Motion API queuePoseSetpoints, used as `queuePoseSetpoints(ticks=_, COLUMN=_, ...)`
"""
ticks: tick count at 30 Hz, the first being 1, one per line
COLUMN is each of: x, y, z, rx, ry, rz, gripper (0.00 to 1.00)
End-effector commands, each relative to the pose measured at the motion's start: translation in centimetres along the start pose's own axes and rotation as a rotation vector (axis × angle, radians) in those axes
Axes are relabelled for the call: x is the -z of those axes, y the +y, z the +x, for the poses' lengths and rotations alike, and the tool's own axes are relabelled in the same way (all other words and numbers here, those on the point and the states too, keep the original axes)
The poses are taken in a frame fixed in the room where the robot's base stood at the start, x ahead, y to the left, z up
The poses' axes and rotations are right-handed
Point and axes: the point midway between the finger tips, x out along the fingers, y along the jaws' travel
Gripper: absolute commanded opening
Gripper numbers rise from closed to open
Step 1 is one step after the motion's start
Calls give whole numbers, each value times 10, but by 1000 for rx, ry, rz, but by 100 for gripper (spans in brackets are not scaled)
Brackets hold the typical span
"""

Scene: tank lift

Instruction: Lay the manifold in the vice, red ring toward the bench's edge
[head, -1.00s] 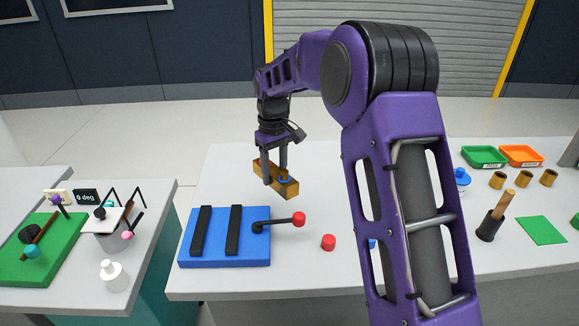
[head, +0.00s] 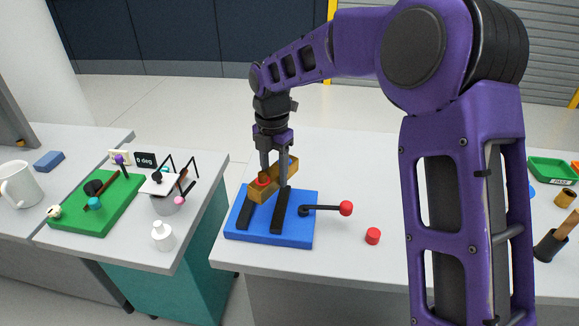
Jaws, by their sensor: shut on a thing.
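The manifold is a brass-coloured block (head: 287,170). My gripper (head: 273,182) is shut on it near its middle, with one finger on each side. A red ring (head: 263,181) shows on the block's nearer, left end, on the side of the bench's front edge. The block slants from near left to far right over the back part of the vice (head: 262,238). The vice is a blue plate with two black jaw bars and a lever with a red knob (head: 346,208). Whether the block touches the bars cannot be told.
A red cap (head: 373,236) stands on the bench right of the vice. A white bottle (head: 163,236), a green board (head: 95,205) and a small grey pot (head: 166,204) stand on the left bench, across a gap. The bench behind the vice is clear.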

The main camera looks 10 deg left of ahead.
Motion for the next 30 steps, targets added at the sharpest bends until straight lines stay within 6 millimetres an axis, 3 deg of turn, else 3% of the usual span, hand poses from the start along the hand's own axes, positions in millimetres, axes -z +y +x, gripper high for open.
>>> queuePoseSetpoints(ticks=3, x=13, y=6, z=-2, rx=-3, ry=-6, rz=-194, gripper=0)
queuePoseSetpoints(ticks=10, x=27, y=11, z=-4, rx=-4, ry=-12, rz=-419, gripper=0)
queuePoseSetpoints(ticks=30, x=29, y=12, z=-5, rx=-3, ry=-13, rz=-460, gripper=0)
